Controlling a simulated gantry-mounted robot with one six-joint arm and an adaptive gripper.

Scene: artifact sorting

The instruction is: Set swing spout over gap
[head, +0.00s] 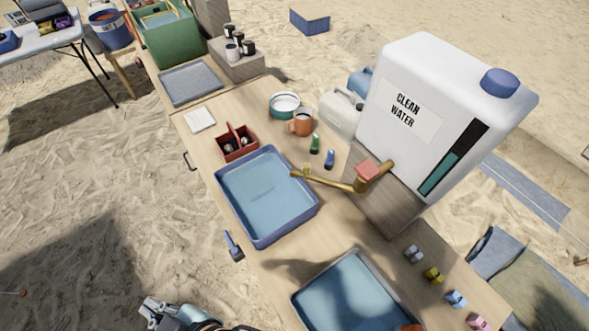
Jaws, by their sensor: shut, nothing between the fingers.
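The brass swing spout (330,182) reaches left from a tap with a reddish block (369,170) on top, in front of the white water tank. Its tip shows at the upper right edge of the blue basin (223,206); I cannot tell exactly what lies below it. A second basin with a grey rim (300,308) stands nearer, partly cut off by the bottom edge. The gap between the two basins is bare wooden table (298,248). My gripper (150,311) is at the bottom left, off the table's left side, shut and empty, well apart from the spout.
The large tank labelled CLEAN WATER (425,100) stands on a wooden block (375,205). An orange mug (301,124), a round bowl (284,105), a red divided box (237,142) and small green and blue items stand behind the blue basin. Several coloured clips lie at right.

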